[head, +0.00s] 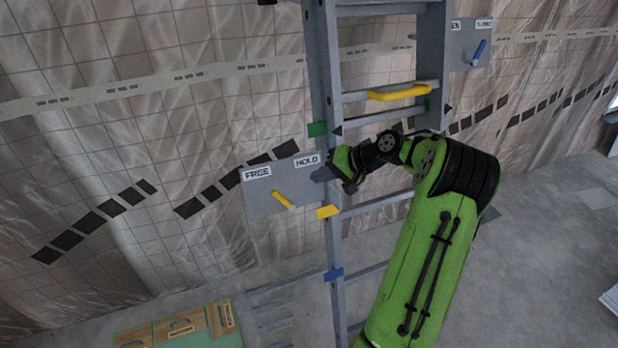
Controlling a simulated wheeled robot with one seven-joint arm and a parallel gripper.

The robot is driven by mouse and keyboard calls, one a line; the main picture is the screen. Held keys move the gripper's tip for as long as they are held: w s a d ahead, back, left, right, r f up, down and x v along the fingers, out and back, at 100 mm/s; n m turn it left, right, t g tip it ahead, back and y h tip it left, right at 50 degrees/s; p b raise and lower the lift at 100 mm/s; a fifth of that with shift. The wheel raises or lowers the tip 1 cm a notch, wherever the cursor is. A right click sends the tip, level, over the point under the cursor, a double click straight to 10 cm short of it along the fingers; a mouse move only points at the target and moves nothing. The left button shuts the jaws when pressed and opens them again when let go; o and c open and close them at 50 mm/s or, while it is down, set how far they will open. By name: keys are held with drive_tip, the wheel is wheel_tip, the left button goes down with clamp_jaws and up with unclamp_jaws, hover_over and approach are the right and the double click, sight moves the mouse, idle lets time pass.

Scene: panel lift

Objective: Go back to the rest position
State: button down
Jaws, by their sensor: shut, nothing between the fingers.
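My gripper (324,174) is at the end of my green and black arm, in the middle of the head view. It is shut and empty, in front of the ladder's left rail near the HOLD label. The grey ladder-like frame (325,70) stands upright. A grey plate (262,205) to its left carries a FREE label (257,173), a HOLD label (306,161) and a yellow lever (283,200) tilted down to the right. My gripper covers the plate's right edge, and I cannot tell whether it touches anything.
A yellow handle (398,92) crosses the ladder higher up. A second plate with a blue lever (478,52) is at the upper right. Wooden pieces lie on a green surface (212,339) at the lower left. The grey floor (540,250) at right looks clear.

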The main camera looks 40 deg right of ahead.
drive_tip(key=v, duration=0.3)
drive_tip(key=shift+d, duration=0.25)
drive_tip(key=shift+s+d, duration=0.1)
